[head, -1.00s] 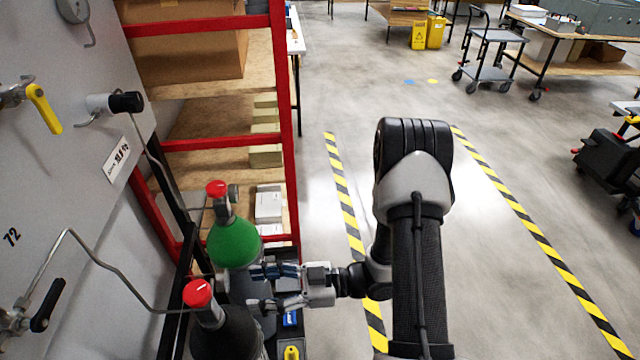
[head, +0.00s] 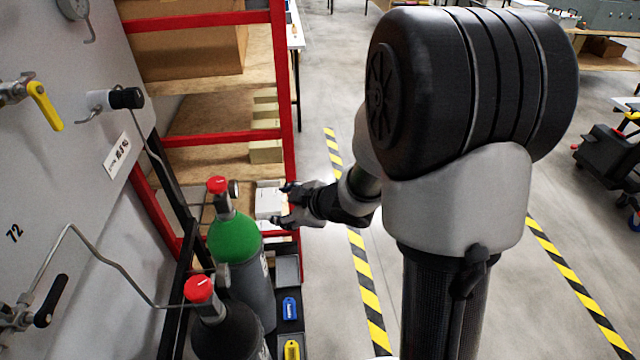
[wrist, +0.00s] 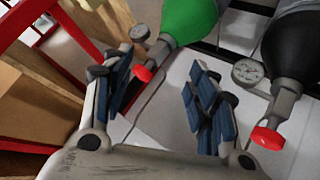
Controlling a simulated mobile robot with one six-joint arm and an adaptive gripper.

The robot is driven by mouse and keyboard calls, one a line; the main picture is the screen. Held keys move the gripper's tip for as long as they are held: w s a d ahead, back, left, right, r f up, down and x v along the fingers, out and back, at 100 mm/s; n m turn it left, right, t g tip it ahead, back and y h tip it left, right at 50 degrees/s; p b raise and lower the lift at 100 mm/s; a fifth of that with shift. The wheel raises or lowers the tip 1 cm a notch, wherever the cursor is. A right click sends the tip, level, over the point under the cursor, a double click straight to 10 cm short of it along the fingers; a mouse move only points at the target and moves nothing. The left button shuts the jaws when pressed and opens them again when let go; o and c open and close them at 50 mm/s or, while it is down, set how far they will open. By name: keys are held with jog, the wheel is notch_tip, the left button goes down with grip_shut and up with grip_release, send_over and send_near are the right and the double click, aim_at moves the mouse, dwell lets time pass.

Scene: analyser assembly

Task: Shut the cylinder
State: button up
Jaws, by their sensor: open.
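Two gas cylinders stand at the lower left of the head view. One is the green-shouldered grey cylinder (head: 236,240) with a red valve knob (head: 217,185); the other is the black cylinder (head: 230,338) with a red valve knob (head: 199,289), nearer to me. My gripper (head: 282,206) is open and empty, to the right of the green cylinder's valve and apart from it. In the wrist view, the green cylinder's red knob (wrist: 142,74) shows between the open fingers, beyond them. The black cylinder's red knob (wrist: 267,138) shows to the right of the fingers. Each valve has a gauge.
A red-framed shelf (head: 284,90) with boxes stands behind the cylinders. A grey wall panel (head: 75,170) with pipes and valves is at the left. Striped floor tape marks open floor at the right.

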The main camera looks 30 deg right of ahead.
jog(key=s+d+r+m+h, duration=0.5)
jog(key=s+r, duration=0.2)
jog(key=r, duration=0.3)
jog(key=shift+r+m+g+h, duration=0.2)
jog(key=shift+m+g+h, duration=0.1)
jog(key=shift+m+g, duration=0.1)
jog(key=shift+d, duration=0.1)
